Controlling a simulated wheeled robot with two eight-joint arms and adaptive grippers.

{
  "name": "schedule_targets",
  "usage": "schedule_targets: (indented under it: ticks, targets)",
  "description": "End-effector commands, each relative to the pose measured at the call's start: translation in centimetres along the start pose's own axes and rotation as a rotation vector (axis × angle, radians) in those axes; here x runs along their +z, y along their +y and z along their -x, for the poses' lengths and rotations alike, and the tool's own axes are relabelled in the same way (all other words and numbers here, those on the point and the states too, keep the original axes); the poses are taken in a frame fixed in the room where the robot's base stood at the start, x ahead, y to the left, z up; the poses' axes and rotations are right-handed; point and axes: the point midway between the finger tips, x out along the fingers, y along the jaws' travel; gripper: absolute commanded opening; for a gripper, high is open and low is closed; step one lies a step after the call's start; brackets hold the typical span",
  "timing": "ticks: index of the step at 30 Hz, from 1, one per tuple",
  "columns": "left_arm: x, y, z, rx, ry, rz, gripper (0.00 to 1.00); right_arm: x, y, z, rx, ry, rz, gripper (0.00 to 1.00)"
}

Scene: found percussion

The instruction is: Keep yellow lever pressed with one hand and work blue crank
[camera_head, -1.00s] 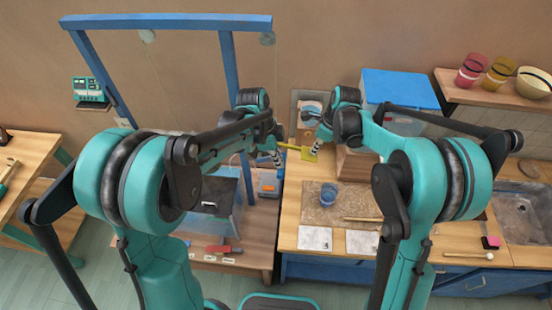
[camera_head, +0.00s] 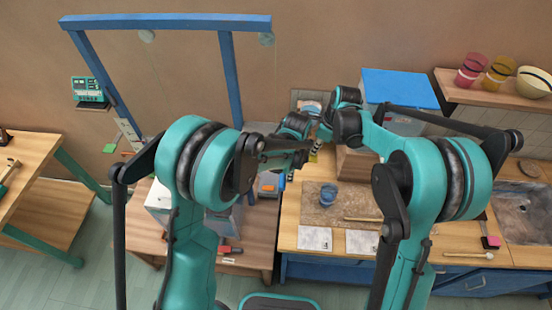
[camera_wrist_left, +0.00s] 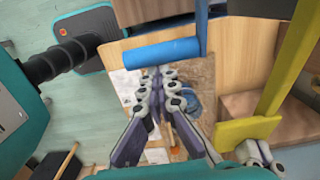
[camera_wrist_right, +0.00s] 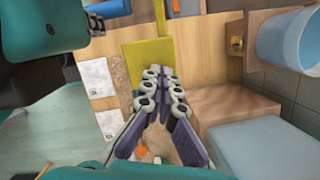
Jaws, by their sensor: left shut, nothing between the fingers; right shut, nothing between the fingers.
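The blue crank's handle (camera_wrist_left: 160,53) lies across the left wrist view, joined to an upright blue bar. My left gripper (camera_wrist_left: 158,74) is shut and empty, its tips at the handle's lower edge; I cannot tell if they touch. The yellow lever shows as a bar with a flat plate (camera_wrist_left: 245,130) at its end. In the right wrist view my right gripper (camera_wrist_right: 161,74) is shut and empty, its tips over the lower edge of the yellow plate (camera_wrist_right: 148,58); contact is unclear. In the head view my left arm hides the crank and most of the lever.
A wooden bench holds a blue cup (camera_head: 328,194), a wooden stick (camera_head: 362,219) and white sheets. A blue-lidded bin (camera_head: 400,88) stands behind my right gripper. A grey box (camera_head: 268,184) sits near my left gripper. My two grippers are close together.

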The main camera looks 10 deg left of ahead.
Motion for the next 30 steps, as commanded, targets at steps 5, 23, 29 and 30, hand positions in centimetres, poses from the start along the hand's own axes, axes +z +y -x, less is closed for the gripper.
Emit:
schedule_targets:
  ticks: [5,23,29,30]
  targets:
    - [0.1,0.0,-2.0,0.0,0.0,0.001,0.0,0.0,0.0,0.0,0.0,0.0,0.0,0.0]
    - [1.8,0.0,-6.9,0.001,-0.094,-0.002,0.0,0.0,0.0,0.0,0.0,0.0,0.0,0.0]
    - [2.2,0.0,-7.2,0.0,-0.123,0.0,0.0,0.0,0.0,0.0,0.0,0.0,0.0,0.0]
    - [2.2,0.0,-7.2,0.0,-0.124,0.001,0.0,0.0,0.0,0.0,0.0,0.0,0.0,0.0]
